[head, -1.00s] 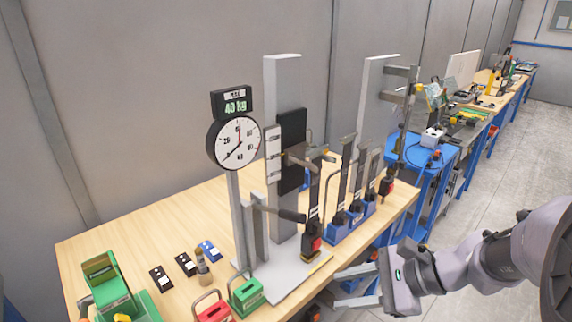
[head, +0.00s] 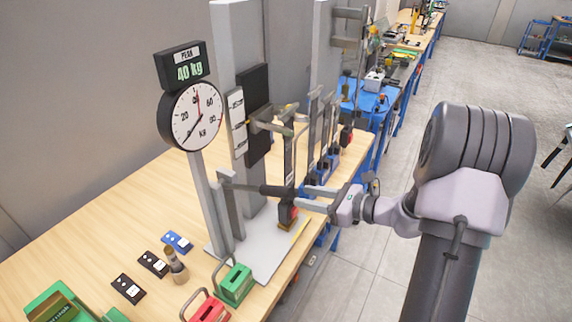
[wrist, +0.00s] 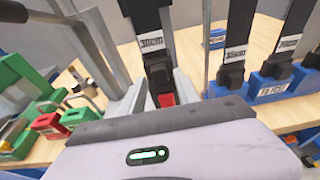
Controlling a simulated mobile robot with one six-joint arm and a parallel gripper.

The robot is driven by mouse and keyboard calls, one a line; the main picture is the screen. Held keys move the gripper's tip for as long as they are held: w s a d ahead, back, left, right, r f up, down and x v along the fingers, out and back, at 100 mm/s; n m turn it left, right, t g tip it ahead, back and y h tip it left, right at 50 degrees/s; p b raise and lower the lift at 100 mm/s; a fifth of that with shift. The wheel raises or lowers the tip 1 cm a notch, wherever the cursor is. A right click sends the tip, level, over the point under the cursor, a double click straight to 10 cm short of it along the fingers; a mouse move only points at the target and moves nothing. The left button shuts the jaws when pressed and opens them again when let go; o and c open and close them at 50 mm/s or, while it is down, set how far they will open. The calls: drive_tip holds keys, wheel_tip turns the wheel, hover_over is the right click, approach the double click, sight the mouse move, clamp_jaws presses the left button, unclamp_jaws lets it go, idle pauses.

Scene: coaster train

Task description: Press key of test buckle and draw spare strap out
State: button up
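The test buckle (head: 288,214) is black with a red key and stands low on the test stand's base plate. In the wrist view its red key (wrist: 166,99) shows just beyond my wrist housing. A dark strap (wrist: 150,35) with a white label runs upward out of the buckle; it also shows in the head view (head: 289,160). My gripper (head: 300,198) is open, its grey fingers at the buckle. In the wrist view the fingers lie either side of the buckle; contact is unclear.
A dial with a peak display (head: 190,115) reading 40 kg stands left of the buckle. A blue rack (wrist: 268,88) with several strapped buckles is to the right. Green (head: 235,284) and red (head: 210,310) handled blocks sit at the table front. A dark horizontal bar (head: 275,190) is close to my fingers.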

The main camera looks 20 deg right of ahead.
drive_tip(key=shift+x, duration=1.05)
clamp_jaws()
drive_tip(key=shift+r, duration=0.1)
drive_tip(key=shift+r+p, duration=1.8)
drive_tip(key=shift+r, duration=0.75)
